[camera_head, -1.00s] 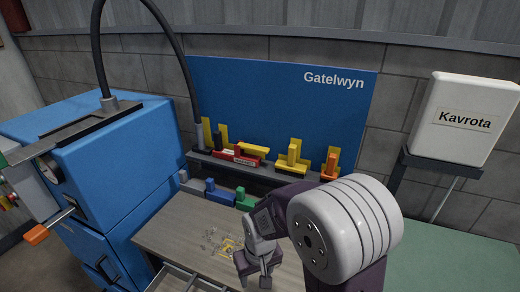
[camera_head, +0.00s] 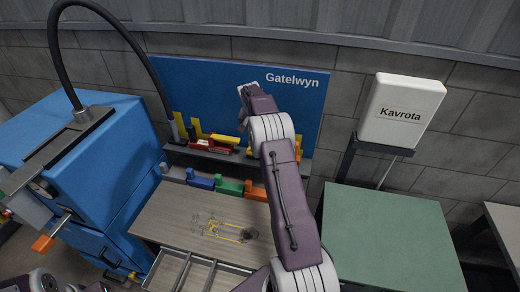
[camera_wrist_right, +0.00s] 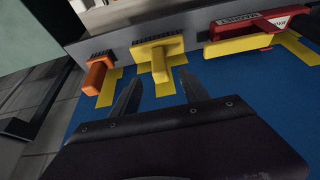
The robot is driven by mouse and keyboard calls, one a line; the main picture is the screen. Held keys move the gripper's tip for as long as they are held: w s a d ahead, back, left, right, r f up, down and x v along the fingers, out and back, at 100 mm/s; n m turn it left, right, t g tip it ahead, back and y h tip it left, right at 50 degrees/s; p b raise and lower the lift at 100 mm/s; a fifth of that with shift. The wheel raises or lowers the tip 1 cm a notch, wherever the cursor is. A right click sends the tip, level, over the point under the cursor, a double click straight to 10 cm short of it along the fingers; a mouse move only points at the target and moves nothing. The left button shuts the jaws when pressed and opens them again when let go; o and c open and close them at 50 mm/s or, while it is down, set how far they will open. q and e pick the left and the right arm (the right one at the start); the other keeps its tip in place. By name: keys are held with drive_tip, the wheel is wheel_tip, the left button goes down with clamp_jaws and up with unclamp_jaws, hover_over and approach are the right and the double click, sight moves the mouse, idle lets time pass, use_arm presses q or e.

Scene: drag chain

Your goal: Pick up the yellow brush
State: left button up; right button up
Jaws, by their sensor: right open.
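In the right wrist view the yellow brush (camera_wrist_right: 154,51) has a wide dark-bristled head against the grey shelf edge, and its handle points toward me. My right gripper (camera_wrist_right: 160,74) is open, with one finger on each side of the handle's line. The fingertips lie close to the handle's end; whether they touch it I cannot tell.
An orange brush (camera_wrist_right: 97,76) stands beside the yellow one. On the other side lies a red tool (camera_wrist_right: 255,27) with a yellow one (camera_wrist_right: 240,43). The blue panel (camera_head: 300,105) stands behind the shelf. Below are a wooden bench (camera_head: 175,215) and an open drawer (camera_head: 195,274).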

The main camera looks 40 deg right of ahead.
drive_tip(key=p+x, duration=0.2)
drive_tip(key=x, duration=0.1)
drive_tip(key=p+x, duration=0.1)
drive_tip(key=x, duration=0.1)
drive_tip(key=shift+w+d, duration=0.3)
drive_tip(key=shift+d, duration=0.15)
drive_tip(key=shift+d+f, duration=0.1)
drive_tip(key=shift+f, duration=0.2)
clamp_jaws()
idle(0.8)
